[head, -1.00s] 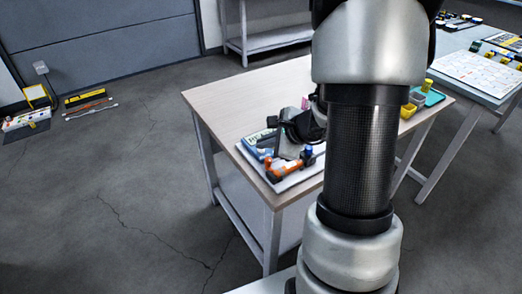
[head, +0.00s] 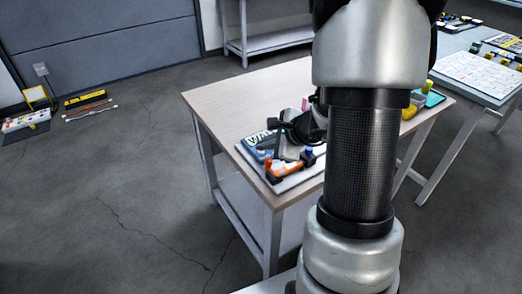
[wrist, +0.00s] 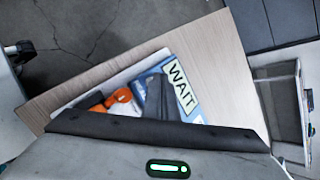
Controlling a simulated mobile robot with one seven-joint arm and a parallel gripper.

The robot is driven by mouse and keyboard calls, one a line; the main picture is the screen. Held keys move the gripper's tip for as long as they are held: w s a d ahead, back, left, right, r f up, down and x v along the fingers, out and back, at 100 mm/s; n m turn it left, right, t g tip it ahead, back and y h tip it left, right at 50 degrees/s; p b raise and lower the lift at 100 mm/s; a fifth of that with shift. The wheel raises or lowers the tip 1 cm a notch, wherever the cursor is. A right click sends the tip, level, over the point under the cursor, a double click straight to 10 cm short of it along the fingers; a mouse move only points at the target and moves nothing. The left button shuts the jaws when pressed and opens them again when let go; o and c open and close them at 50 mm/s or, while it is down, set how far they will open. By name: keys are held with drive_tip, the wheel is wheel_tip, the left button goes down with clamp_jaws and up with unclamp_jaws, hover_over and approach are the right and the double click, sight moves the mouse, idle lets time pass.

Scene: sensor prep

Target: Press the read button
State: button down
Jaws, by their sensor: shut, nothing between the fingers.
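A blue device (head: 256,152) with a pale display reading "WAIT" stands on a white board (head: 297,178) on the wooden table. In the wrist view the blue device (wrist: 146,79) shows its display (wrist: 181,90) in large dark letters. My gripper (head: 277,141) is over the device and hides part of it. My gripper also shows in the wrist view (wrist: 155,92), shut and empty, in front of the device. I cannot make out the read button, nor whether the fingertips touch the device.
An orange and black item (head: 285,168) lies on the board's near side, close to my gripper. The wooden table (head: 232,103) is clear at its far left. A yellow item (head: 409,111) and a teal tray (head: 434,98) are at the right, partly behind my arm.

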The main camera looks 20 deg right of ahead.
sight(264, 154)
drive_tip(key=shift+r+p, duration=0.3)
drive_tip(key=shift+r, duration=0.4)
wheel_tip(264, 154, up, 5)
drive_tip(key=p, duration=0.3)
drive_tip(key=shift+p, duration=0.35)
idle(0.3)
